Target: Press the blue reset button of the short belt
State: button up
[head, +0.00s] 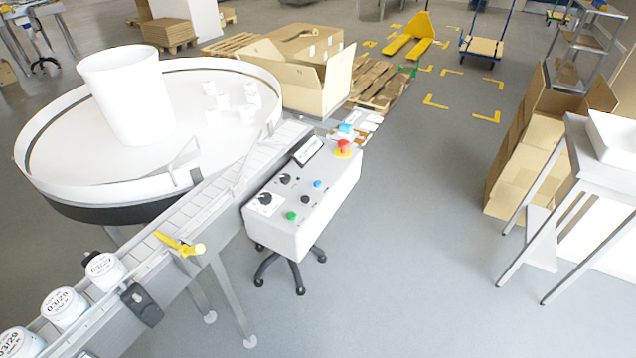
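The blue button (318,184) is a small round cap on the sloping top of a white control box (285,237). It sits in a row with a black button (305,199) and a green button (291,215). A red mushroom button (343,147) on a yellow base is at the far end of the box. Black knobs (285,179) and a small display (307,150) are also on the box. The belt (215,196) runs diagonally along the box's left side. My gripper is not in view, and nothing covers the blue button.
A large white round table (60,150) with a tall white tub (127,95) stands left of the belt. Several white labelled jars (64,307) are on the belt at lower left. The floor (430,230) right of the box is clear up to a metal table (590,150).

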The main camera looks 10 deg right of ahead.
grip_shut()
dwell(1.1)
